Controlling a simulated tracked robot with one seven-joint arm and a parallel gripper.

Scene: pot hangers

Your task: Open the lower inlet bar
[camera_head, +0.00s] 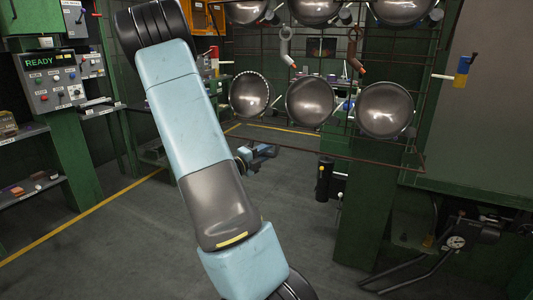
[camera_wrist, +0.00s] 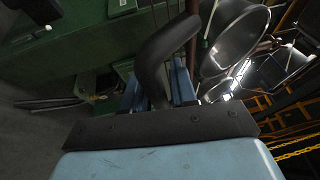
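In the wrist view my gripper (camera_wrist: 157,92) shows two blue fingers standing apart beyond a dark plate. A thick dark bent bar (camera_wrist: 165,55) runs up between them and curves right. It overlaps the left finger in the picture, so I cannot tell whether the fingers touch it. In the head view my gripper (camera_head: 270,151) is small, partly behind my arm, and points right below the pans. A black upright cylinder (camera_head: 324,180) with side knobs stands to its right on a green post. No label shows which part is the lower inlet bar.
Several round metal pans (camera_head: 310,101) hang on a wire rack above my gripper, and large pans (camera_wrist: 237,38) show close by in the wrist view. A gauge (camera_head: 456,242) and dark pipes are at the lower right. A READY panel (camera_head: 54,80) is at left. The left floor is open.

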